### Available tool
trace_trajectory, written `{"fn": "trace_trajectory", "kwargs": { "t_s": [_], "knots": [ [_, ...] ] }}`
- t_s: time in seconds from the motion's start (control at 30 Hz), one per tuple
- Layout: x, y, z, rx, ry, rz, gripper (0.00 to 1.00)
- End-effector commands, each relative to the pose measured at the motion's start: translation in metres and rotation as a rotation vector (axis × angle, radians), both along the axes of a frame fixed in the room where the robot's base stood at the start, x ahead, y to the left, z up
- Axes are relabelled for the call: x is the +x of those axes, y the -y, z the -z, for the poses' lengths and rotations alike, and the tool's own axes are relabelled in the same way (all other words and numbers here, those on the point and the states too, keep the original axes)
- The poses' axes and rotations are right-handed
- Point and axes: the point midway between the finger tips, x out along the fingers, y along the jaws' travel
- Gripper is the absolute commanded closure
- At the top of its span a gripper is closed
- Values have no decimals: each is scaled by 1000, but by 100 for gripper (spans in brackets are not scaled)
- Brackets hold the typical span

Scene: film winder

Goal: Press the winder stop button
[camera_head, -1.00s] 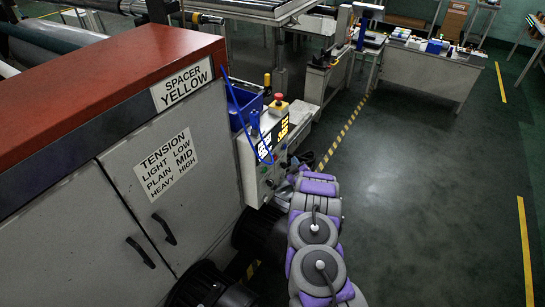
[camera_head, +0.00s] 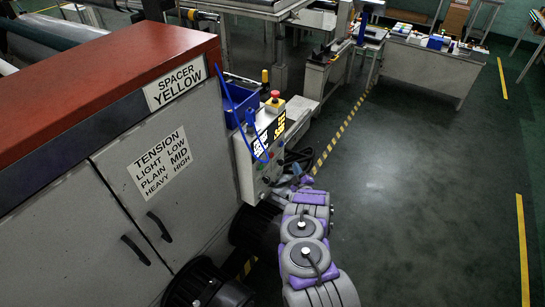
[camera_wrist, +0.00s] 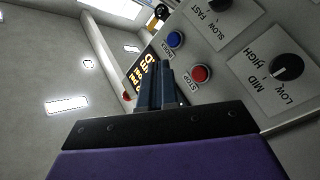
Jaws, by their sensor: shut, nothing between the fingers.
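In the wrist view the red stop button (camera_wrist: 200,74) sits on the grey control panel (camera_wrist: 222,42), with a STOP label beside it. My gripper (camera_wrist: 160,68) is shut and empty. Its fingertips show just left of the red button, with a visible gap across the picture; how far they are from the panel is hard to tell. In the head view the panel (camera_head: 243,168) stands at the end of the cabinet, and my arm reaches toward its lower right side. The fingertips and the stop button are not clear there.
A blue button (camera_wrist: 174,39) is above the red one, and a black knob (camera_wrist: 286,67) is to its right. A lit display (camera_wrist: 138,76) is behind the fingers. A red mushroom button (camera_head: 275,96) tops the panel. Open floor (camera_head: 400,200) lies to the right.

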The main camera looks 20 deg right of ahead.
Motion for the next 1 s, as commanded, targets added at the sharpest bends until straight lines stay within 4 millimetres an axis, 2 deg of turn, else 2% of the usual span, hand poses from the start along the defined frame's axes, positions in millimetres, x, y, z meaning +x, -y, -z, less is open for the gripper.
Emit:
{"fn": "trace_trajectory", "kwargs": {
  "t_s": [0.33,0.7,1.0],
  "knots": [
    [26,-21,6,2,-1,-1,100],
    [60,-47,1,-1,1,-1,100],
    [69,-53,0,0,0,0,100]
  ]
}}
